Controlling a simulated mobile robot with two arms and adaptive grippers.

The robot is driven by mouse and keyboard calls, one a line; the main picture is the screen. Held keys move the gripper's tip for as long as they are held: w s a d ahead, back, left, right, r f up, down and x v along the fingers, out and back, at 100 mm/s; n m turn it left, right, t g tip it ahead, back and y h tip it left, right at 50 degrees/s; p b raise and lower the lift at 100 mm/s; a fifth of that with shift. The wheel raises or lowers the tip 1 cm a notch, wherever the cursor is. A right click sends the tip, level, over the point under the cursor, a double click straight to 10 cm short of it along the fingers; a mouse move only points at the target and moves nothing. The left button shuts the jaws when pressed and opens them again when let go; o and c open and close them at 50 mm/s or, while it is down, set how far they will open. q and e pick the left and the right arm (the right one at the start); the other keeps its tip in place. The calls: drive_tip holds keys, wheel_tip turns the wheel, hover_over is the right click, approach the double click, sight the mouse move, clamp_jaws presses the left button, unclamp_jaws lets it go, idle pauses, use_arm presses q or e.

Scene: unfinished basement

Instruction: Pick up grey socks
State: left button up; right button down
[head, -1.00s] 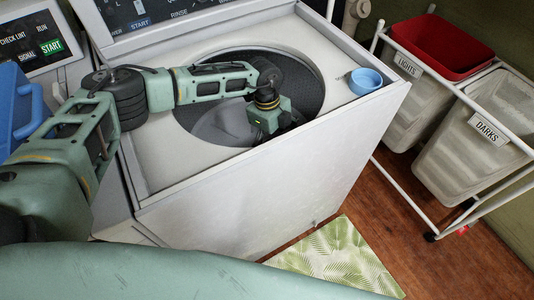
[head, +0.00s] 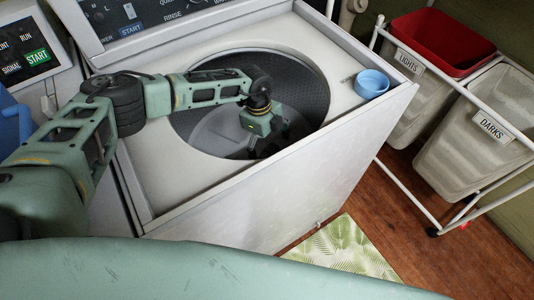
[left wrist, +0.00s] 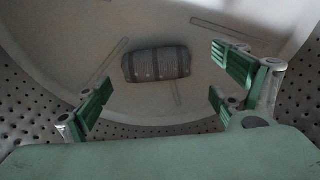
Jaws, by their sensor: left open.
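The grey socks (left wrist: 156,65) lie as a rolled, dark grey bundle with pale dots on the drum floor, in the left wrist view. My left gripper (left wrist: 167,88) is open and empty, with its green fingers spread to either side of the bundle and apart from it. In the head view my left gripper (head: 265,142) reaches down inside the open washer drum. The socks cannot be made out in the head view. My right gripper is in neither view.
The white washer (head: 275,205) surrounds the drum opening, and its rim bounds my arm. A blue cup (head: 370,84) stands on its top right. Hampers for lights (head: 410,100) and darks (head: 470,140) and a red bin (head: 440,42) are at right. A leafy mat (head: 345,250) lies on the floor.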

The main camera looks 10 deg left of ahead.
sight(267, 151)
use_arm(q)
drive_tip(key=f, duration=0.3)
drive_tip(key=shift+s, duration=0.25)
drive_tip(key=shift+d+f, duration=0.1)
drive_tip(key=shift+f, duration=0.4)
drive_tip(key=c, duration=1.1)
drive_tip(key=shift+c, duration=0.7)
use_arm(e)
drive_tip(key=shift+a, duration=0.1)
